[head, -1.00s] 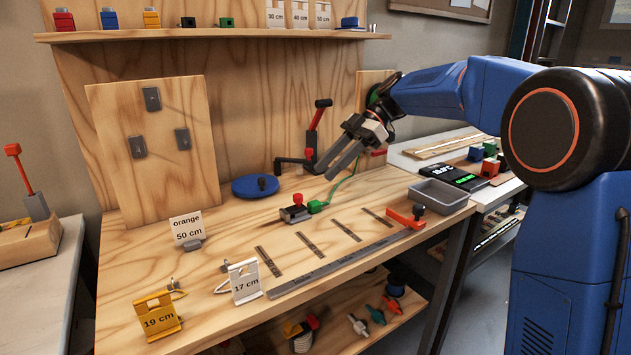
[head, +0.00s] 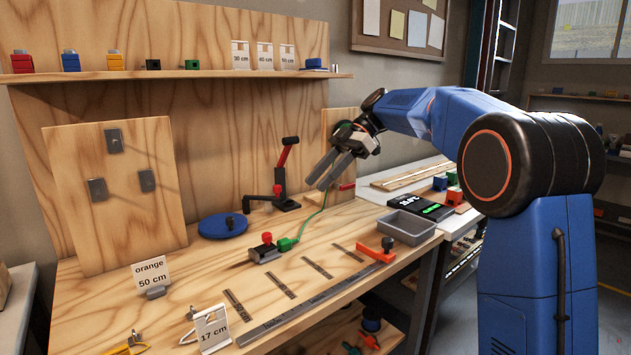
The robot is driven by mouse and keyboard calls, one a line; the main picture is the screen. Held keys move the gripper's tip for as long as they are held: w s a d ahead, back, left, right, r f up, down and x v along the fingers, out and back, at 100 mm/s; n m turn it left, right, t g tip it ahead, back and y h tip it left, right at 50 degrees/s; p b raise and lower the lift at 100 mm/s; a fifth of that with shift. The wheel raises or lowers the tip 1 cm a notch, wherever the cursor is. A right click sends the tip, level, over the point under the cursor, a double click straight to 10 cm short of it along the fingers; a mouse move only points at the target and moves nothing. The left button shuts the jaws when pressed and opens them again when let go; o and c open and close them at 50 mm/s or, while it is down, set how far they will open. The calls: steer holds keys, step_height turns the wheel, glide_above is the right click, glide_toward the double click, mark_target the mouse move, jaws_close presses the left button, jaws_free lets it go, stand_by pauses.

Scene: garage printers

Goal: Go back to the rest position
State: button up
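My gripper (head: 329,168) is in the head view, above the back right of the wooden workbench. Its two grey fingers point down and left, with a gap between them and nothing held. My blue arm reaches in from the right. A green cord (head: 312,216) runs up behind the gripper area from a green connector (head: 286,244) on the bench; its upper end is partly hidden by the fingers.
On the bench (head: 200,275) are a clamp with a red handle (head: 286,160), a blue disc (head: 222,226), a grey tray (head: 407,227), a metal ruler (head: 300,312) with an orange stop (head: 378,252), and an "orange 50 cm" card (head: 150,275). A shelf (head: 180,76) runs above.

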steer(key=s+d+f+m+t+h, duration=0.3)
steer(key=s+d+f+m, duration=0.4)
steer(key=s, duration=0.5)
steer(key=s+d+f+m+t+h, duration=0.3)
steer(key=s+d+f+m, duration=0.4)
steer(key=s, duration=0.6)
steer(key=s+d+f+m+t+h, duration=0.3)
steer(key=s+d+f+m, duration=0.4)
steer(key=s, duration=0.5)
step_height(320, 180, down, 3)
steer(key=shift+s+r+m, duration=0.1)
steer(key=shift+s+m, duration=0.15)
steer(key=shift+m, duration=0.55)
